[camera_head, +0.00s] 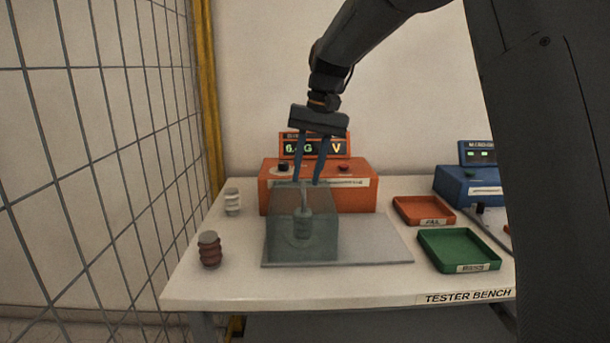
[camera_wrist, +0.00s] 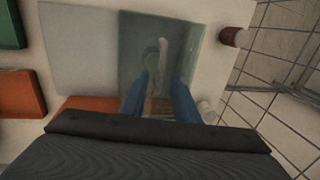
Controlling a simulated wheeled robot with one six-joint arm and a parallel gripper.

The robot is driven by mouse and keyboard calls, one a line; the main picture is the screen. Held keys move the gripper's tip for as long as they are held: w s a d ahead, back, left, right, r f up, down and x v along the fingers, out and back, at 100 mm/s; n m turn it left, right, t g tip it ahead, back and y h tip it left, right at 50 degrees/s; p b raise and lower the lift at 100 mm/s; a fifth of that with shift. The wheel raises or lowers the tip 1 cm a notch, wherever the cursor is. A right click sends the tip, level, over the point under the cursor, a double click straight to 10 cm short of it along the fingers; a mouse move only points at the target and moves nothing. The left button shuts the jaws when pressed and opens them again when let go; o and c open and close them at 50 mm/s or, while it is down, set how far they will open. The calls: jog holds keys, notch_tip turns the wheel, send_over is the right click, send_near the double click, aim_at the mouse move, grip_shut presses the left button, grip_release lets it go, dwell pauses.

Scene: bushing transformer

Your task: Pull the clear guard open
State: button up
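The clear guard (camera_head: 322,236) is a see-through greenish box on the left part of a grey plate (camera_head: 375,249). A grey-green bushing (camera_head: 302,224) stands inside it, seen through the guard. In the wrist view the guard (camera_wrist: 190,30) lies ahead of the fingers. My gripper (camera_head: 309,182) points down at the guard's rear top edge, in front of the orange tester. Its two blue fingers are spread apart. A thin pale upright bar (camera_wrist: 162,55) shows between and beyond the fingertips; I cannot tell whether they touch it. The gripper also shows in the wrist view (camera_wrist: 162,82).
An orange tester (camera_head: 356,196) with a lit display stands behind the guard. A brown bushing (camera_head: 209,249) and a white one (camera_head: 232,202) stand left. An orange tray (camera_head: 423,210), a green tray (camera_head: 458,249) and a blue meter (camera_head: 468,184) are right. A wire fence borders the left.

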jog(key=shift+a+f, duration=0.2)
jog(key=shift+f, duration=0.45)
grip_shut()
